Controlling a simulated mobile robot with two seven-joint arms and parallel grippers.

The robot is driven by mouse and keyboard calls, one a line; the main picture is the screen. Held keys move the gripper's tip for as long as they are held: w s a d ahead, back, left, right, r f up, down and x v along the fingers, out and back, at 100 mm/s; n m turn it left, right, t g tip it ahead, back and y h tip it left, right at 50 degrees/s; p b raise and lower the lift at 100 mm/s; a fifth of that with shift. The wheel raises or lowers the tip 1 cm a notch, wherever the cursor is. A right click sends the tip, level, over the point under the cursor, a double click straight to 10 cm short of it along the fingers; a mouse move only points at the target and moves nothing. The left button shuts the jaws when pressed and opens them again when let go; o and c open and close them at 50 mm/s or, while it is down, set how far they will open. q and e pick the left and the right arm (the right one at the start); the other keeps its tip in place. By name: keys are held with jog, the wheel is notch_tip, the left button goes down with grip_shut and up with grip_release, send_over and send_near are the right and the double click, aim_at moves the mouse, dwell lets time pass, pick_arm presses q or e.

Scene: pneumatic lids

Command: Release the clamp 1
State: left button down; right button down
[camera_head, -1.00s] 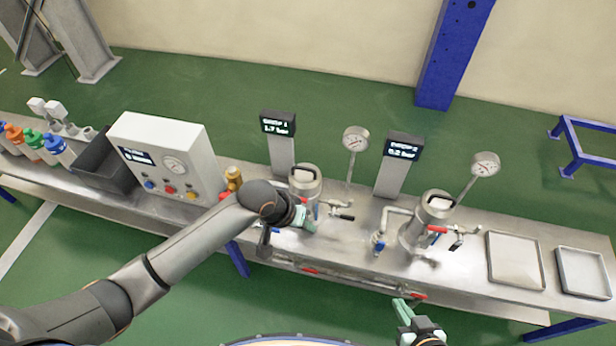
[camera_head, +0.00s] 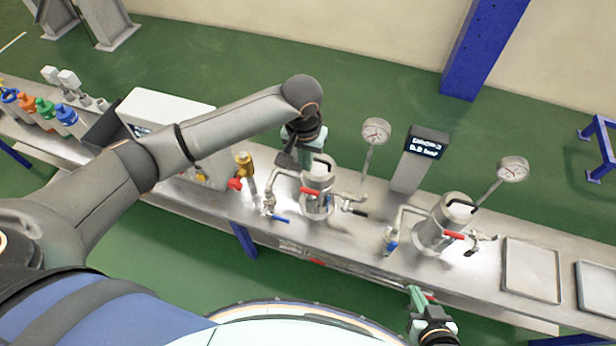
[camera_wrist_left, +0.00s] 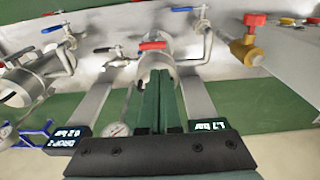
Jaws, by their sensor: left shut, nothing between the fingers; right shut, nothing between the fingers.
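The first pressure vessel (camera_head: 317,196), a steel cylinder with a lid and a red lever (camera_head: 311,190), stands left of centre on the bench. I cannot tell for sure which part is clamp 1. My left gripper (camera_head: 304,158) is shut and empty, above and just behind this vessel, partly hidden by its own wrist. In the left wrist view its green fingers (camera_wrist_left: 160,76) lie together in front of the vessel (camera_wrist_left: 155,62), with the red lever (camera_wrist_left: 153,45) beyond; contact is unclear. My right gripper (camera_head: 416,296) is shut and empty by the bench's front edge.
A second vessel (camera_head: 437,232) with a red lever stands to the right, near a display post (camera_head: 414,165) and gauges (camera_head: 375,131). The first display (camera_wrist_left: 208,124) reads 1.7 bar. A yellow fitting with a red knob (camera_head: 236,183) is left. Trays (camera_head: 531,270) lie right.

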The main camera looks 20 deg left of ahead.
aim_at(307, 182)
pick_arm(q)
jog(key=f, duration=0.3)
jog(key=f+b, duration=0.1)
jog(key=f, duration=0.2)
jog(key=w+f, duration=0.1)
jog(key=f, duration=0.3)
jog(key=shift+b, duration=0.3)
